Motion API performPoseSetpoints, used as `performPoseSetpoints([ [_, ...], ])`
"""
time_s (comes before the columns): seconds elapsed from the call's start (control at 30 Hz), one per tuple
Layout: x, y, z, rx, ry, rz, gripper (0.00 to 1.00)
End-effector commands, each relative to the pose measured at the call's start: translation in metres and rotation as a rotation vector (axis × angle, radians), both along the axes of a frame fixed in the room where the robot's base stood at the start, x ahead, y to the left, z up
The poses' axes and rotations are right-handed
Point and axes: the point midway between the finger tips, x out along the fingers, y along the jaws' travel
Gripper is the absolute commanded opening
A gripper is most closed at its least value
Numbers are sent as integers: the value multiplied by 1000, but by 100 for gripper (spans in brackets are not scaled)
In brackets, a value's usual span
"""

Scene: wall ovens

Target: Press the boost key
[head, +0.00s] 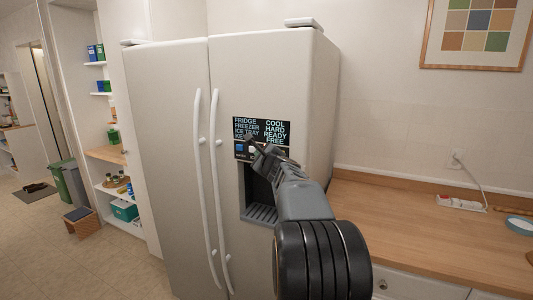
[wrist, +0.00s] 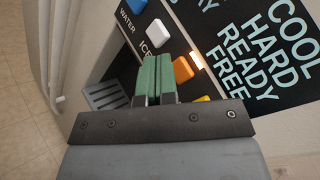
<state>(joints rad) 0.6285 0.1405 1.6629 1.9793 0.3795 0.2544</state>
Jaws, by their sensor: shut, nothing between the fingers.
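The white fridge's control panel (head: 262,132) has a dark display with pale text. In the wrist view a row of keys shows: a blue key (wrist: 136,5) by the word WATER, a white key (wrist: 157,33) by ICE, an orange key (wrist: 183,69) with a lit lamp beside it, and part of a yellow key (wrist: 203,98). I read no boost label; the labels by the orange and yellow keys are hidden. My gripper (wrist: 156,58) is shut and empty, its green fingertips in front of the panel by the white and orange keys. I cannot tell whether they touch.
The dispenser recess (head: 260,190) with a slatted tray (wrist: 104,96) lies below the keys. Two long door handles (head: 215,190) stand out left of the panel. A wooden counter (head: 420,220) stands at right, with a power strip (head: 460,203). The floor at left is mostly clear.

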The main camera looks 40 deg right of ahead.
Motion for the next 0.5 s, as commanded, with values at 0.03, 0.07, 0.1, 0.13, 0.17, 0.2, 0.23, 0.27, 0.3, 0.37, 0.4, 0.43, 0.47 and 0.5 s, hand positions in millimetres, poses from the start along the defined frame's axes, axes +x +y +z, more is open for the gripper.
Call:
performPoseSetpoints([
  [0.03, 1, -1, 0, 0, 1, -1, 0],
  [0.07, 1, -2, -1, 0, 1, -1, 0],
  [0.1, 2, -3, -1, 0, 1, -1, 0],
  [0.13, 2, -4, -1, 0, 1, -1, 0],
  [0.17, 3, -5, -1, 0, 1, -1, 0],
  [0.2, 3, -6, 0, 0, 0, 0, 0],
  [0.23, 3, -7, 0, 0, 0, 0, 0],
  [0.27, 4, -7, 0, 0, 0, 0, 0],
  [0.3, 4, -7, 0, 0, 0, 0, 0],
  [0.37, 4, -7, 0, 0, 0, 0, 0],
  [0.4, 4, -7, 0, 0, 0, 0, 0],
  [0.43, 4, -7, 0, 0, 0, 0, 0],
  [0.47, 4, -7, 0, 0, 0, 0, 0],
  [0.5, 4, -7, 0, 0, 0, 0, 0],
])
